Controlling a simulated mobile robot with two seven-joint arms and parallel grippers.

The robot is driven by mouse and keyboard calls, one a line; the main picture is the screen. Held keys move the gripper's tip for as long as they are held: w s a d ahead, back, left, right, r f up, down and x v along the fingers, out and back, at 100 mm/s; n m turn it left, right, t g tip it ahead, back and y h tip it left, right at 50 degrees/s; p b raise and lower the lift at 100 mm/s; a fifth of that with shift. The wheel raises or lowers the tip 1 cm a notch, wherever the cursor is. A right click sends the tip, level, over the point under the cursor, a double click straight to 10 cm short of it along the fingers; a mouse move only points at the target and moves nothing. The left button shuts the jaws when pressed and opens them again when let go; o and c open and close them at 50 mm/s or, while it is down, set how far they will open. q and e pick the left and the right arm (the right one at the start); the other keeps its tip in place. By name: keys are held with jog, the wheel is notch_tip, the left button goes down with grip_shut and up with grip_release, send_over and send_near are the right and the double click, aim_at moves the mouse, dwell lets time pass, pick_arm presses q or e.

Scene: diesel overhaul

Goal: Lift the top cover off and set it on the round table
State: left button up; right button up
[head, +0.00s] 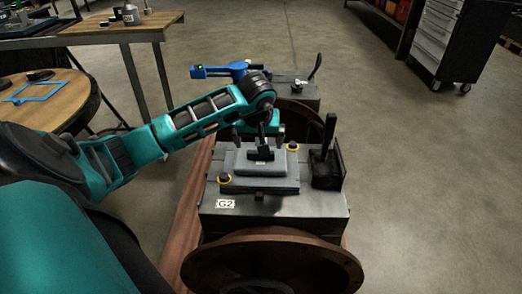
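The top cover (235,163) is a grey stepped plate on the grey engine housing (315,203), with a dark handle (260,154) in its middle. Yellow-ringed knobs sit at its corners. My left gripper (263,140) points down directly over the handle. Its fingers are small and dark against the handle, so I cannot tell whether they are closed on it. The cover looks flat on the housing. The round table (62,105) is at the left, wood-topped, with a blue rectangular outline (33,92) on it. My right gripper is not in view.
A rust-brown flange (270,265) is at the housing's front. Upright levers stand right of the cover (328,135) and behind it (315,66). A wooden workbench (120,30) is at the back left, and a grey drawer cabinet (436,35) at the back right. Right-hand floor is clear.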

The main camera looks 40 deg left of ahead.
aim_at(261, 160)
pick_arm(q)
jog(key=b+x, duration=0.1)
jog(key=x, duration=0.5)
jog(key=shift+w+f+b, duration=0.3)
jog(key=c, duration=1)
jog(key=shift+r, duration=0.15)
jog(key=shift+c, duration=0.5)
jog(key=shift+r, duration=0.1)
